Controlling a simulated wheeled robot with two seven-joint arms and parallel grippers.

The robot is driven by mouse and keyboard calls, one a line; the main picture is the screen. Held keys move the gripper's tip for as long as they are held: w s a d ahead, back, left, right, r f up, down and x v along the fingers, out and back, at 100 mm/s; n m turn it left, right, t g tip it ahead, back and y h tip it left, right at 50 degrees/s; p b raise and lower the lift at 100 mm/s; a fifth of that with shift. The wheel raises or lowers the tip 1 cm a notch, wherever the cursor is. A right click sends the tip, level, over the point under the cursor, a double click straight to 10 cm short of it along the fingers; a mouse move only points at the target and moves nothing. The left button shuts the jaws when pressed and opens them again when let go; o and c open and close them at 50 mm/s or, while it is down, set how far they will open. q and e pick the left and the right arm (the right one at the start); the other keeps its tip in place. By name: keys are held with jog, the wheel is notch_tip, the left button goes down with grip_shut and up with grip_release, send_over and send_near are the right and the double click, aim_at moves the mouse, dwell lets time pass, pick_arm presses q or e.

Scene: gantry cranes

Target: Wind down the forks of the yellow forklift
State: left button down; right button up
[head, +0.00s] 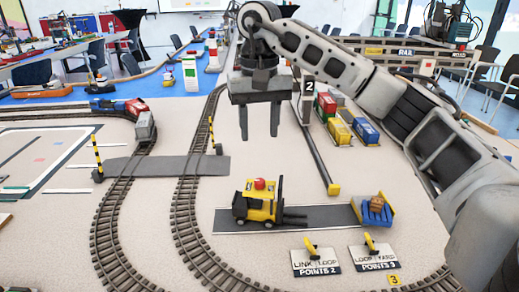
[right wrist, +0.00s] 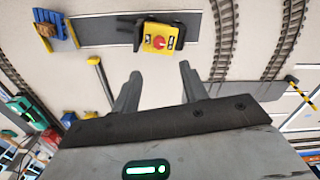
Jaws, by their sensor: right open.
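The yellow forklift (head: 258,203) stands on a dark grey strip in the middle of the table in the head view. A red knob (head: 259,184) sits on its top, and its dark forks (head: 294,215) point right, low near the strip. In the right wrist view the forklift (right wrist: 155,37) is at the top with the red knob (right wrist: 159,42) facing the camera. My right gripper (head: 259,136) hangs above and behind the forklift, fingers pointing down, open and empty. It also shows in the right wrist view (right wrist: 160,80), apart from the forklift. My left gripper is not in view.
A blue pallet stand (head: 372,211) with a brown load is at the strip's right end. Two point levers (head: 312,247) (head: 370,243) stand in front. Curved rail tracks (head: 188,190) run left of the forklift. A yellow-tipped bar (head: 333,188) lies behind it.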

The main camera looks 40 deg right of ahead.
jog(key=shift+r+p, duration=0.5)
jog(key=shift+r, duration=1.45)
